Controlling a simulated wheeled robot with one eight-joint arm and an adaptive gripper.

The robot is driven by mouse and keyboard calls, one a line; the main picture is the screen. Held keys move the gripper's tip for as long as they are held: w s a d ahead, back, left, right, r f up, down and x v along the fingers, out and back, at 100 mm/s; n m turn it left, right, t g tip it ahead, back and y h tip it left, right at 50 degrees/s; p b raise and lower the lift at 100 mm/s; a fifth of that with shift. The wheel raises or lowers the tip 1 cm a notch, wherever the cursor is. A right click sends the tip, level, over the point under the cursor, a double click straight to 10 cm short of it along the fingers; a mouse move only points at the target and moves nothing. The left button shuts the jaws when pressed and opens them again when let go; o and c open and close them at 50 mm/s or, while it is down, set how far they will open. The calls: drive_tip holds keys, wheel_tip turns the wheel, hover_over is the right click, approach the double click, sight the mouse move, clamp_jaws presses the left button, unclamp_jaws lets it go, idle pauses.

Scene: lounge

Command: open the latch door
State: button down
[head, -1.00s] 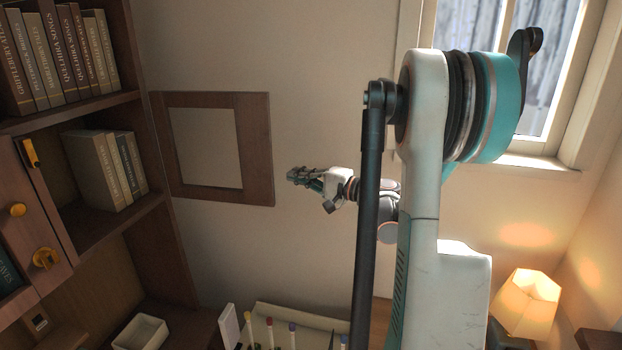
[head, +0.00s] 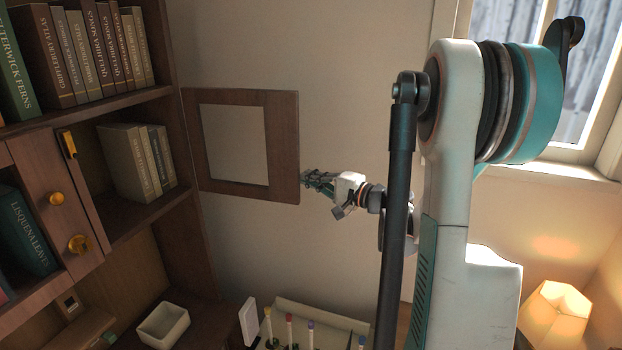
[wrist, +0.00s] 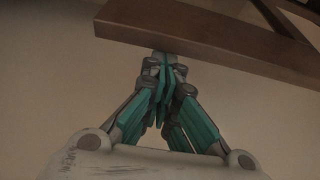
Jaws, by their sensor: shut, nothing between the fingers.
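A brown wooden door frame (head: 283,150) with a pale, see-through middle stands swung out from the right side of the bookcase, in front of the wall. My gripper (head: 306,178) is shut and empty at the door's free right edge, near its lower corner. The wrist view shows the closed fingertips (wrist: 164,58) right at the edge of the door's wooden bar (wrist: 205,38). I cannot tell whether they touch it. A yellow latch piece (head: 68,144) sits on the cabinet front at left.
The bookcase holds several books (head: 130,160) and a left cabinet door with yellow knobs (head: 80,244). A white bowl (head: 163,325) and a pen tray (head: 335,318) are below. A lit lamp (head: 553,315) stands at right, under the window.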

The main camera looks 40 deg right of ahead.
drive_tip(key=s+a+m+h+b, duration=0.1)
drive_tip(key=s+a+h, duration=0.1)
drive_tip(key=s+a, duration=0.2)
drive_tip(key=a, duration=0.3)
drive_tip(key=shift+s, duration=0.35)
drive_tip(key=shift+a, duration=0.1)
drive_tip(key=s+d, duration=0.2)
drive_tip(key=s, duration=1)
drive_tip(key=shift+w, duration=0.15)
